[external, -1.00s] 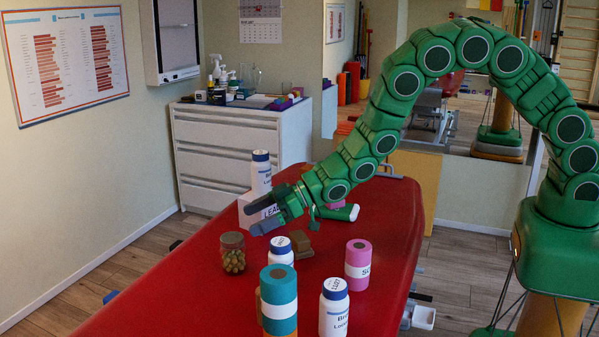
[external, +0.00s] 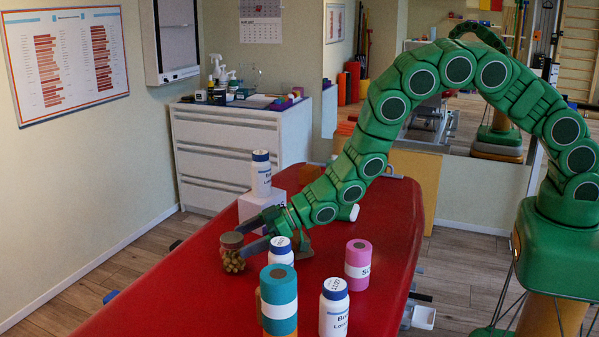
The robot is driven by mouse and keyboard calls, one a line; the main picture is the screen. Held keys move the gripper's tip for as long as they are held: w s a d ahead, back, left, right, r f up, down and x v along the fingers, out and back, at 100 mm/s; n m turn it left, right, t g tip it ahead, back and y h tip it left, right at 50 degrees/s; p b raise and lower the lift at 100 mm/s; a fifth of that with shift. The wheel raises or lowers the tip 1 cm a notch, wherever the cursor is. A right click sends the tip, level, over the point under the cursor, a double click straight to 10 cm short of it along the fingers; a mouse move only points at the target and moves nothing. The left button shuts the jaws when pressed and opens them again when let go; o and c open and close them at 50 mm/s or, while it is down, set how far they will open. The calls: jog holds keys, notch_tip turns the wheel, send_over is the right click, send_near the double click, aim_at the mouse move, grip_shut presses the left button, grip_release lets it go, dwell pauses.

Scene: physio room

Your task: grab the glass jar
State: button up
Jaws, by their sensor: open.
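The glass jar (external: 233,259) stands upright on the red treatment table, toward its left side. It has a brownish lid and greenish-yellow round contents. My gripper (external: 249,237) reaches in from the right, low over the table. Its grey fingers are open. One finger is at the back of the jar near the lid, and the other is at its right front side. I cannot tell whether either finger touches the jar. The jar's right side is partly hidden by the fingers.
A white-capped bottle (external: 280,252) stands close to the right of my gripper. Nearer the camera are a teal roll (external: 279,297) and another white bottle (external: 334,310). A pink roll (external: 358,258) is at right. A bottle (external: 261,172) tops a white box (external: 250,206) behind.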

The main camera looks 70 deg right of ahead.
aim_at(233, 251)
jog(key=shift+w+a+f, duration=0.7)
jog(key=shift+a+f, duration=0.2)
jog(key=shift+f, duration=0.15)
jog(key=shift+x, duration=0.95)
jog(key=shift+c, duration=0.3)
jog(key=c, duration=1.2)
